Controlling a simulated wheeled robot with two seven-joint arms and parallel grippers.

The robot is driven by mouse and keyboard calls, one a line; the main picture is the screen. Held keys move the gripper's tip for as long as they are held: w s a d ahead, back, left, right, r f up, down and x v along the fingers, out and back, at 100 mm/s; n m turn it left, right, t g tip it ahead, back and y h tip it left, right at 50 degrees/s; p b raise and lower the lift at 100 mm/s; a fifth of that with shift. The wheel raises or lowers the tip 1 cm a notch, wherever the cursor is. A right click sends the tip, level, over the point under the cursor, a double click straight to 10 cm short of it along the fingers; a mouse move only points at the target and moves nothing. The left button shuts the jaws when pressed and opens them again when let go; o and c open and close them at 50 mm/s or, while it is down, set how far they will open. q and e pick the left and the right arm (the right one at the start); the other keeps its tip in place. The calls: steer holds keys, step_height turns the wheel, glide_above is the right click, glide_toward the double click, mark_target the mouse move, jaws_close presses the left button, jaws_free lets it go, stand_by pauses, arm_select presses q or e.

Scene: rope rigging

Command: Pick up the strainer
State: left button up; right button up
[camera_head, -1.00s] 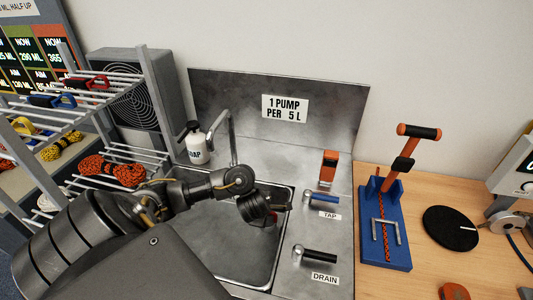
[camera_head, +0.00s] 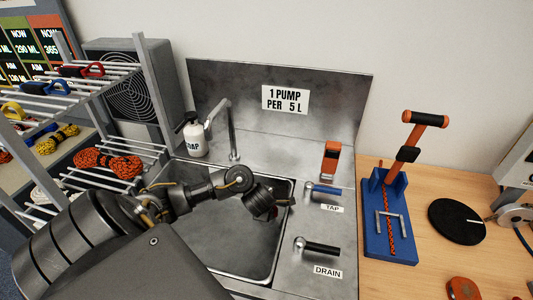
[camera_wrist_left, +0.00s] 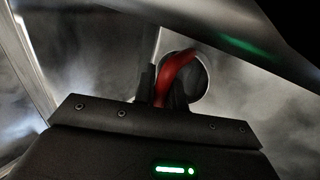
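My left gripper (camera_head: 270,207) is over the sink basin (camera_head: 235,250), with its fingers pointing down and partly hidden by the wrist. In the left wrist view, a curved red handle-like piece (camera_wrist_left: 177,70) stands between or beside the dark fingers (camera_wrist_left: 162,88). It may be the strainer's handle. A round dark shape with a pale rim (camera_wrist_left: 203,78) is just behind it. The strainer's body cannot be made out, and I cannot tell whether the fingers touch the red piece. My right gripper is not in view.
The tap spout (camera_head: 232,130) and soap bottle (camera_head: 195,137) stand behind the basin. The blue tap lever (camera_head: 325,189) and black drain lever (camera_head: 320,247) are to its right. A wire rack (camera_head: 110,165) with rope coils is at the left, and a blue rope fixture (camera_head: 376,245) is on the wooden table.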

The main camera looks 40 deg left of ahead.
arm_select(q)
jaws_close()
steer(key=shift+r, duration=0.1)
steer(key=shift+r, duration=0.3)
step_height(320, 180, up, 3)
steer(key=shift+w+f+p, duration=0.1)
steer(key=shift+f+p, duration=0.1)
steer(key=shift+p, duration=1)
steer(key=s+a+r+p, duration=0.1)
steer(key=s+r+p, duration=0.7)
steer(key=s, duration=0.6)
steer(key=shift+r, duration=0.85)
